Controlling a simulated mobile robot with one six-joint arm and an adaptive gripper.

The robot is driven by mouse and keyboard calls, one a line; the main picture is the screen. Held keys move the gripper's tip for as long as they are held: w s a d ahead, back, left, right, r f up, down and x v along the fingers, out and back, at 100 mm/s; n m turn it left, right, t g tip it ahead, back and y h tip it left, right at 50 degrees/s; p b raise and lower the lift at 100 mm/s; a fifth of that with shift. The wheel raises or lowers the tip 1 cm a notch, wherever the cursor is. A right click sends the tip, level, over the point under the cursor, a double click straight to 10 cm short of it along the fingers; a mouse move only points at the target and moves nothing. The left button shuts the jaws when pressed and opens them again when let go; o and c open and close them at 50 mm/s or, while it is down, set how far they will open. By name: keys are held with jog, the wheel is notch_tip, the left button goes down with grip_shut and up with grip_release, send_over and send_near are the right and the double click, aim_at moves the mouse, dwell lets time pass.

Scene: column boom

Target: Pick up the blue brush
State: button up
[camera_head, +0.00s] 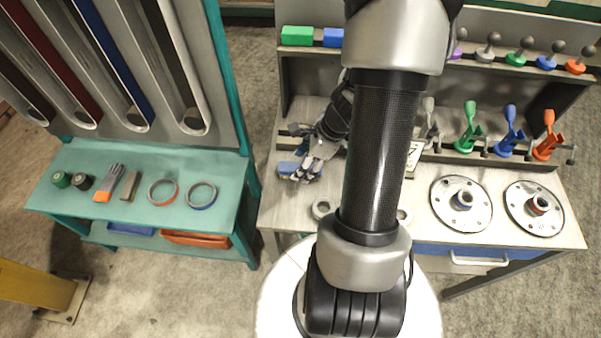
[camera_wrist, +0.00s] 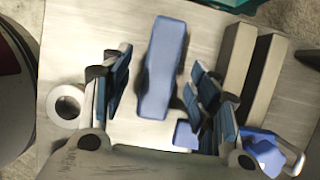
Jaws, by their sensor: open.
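The blue brush (camera_wrist: 163,65) shows in the wrist view as a long blue block lying on the pale bench top. It lies between the two spread fingers of my gripper (camera_wrist: 158,92), with a gap on both sides. My gripper is open and empty. In the head view my gripper (camera_head: 303,170) is low over the bench's left part, and the blue brush (camera_head: 287,168) shows partly beside its fingers. Whether the fingertips touch the bench is unclear.
A white ring (camera_wrist: 68,105) lies on the left. Two round flanges (camera_head: 460,203) stand on the bench's right side. A teal bench (camera_head: 140,190) with tools stands further left.

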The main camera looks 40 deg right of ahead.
jog(key=shift+b+x, duration=0.45)
jog(key=shift+x, duration=0.9)
jog(key=shift+f, duration=0.2)
jog(key=shift+c, duration=0.2)
jog(key=c, duration=1.2)
jog(key=shift+o, duration=0.2)
notch_tip(320, 180, up, 20)
jog(key=p, duration=0.9)
jog(key=shift+r+p, duration=0.25)
jog(key=shift+p, duration=0.05)
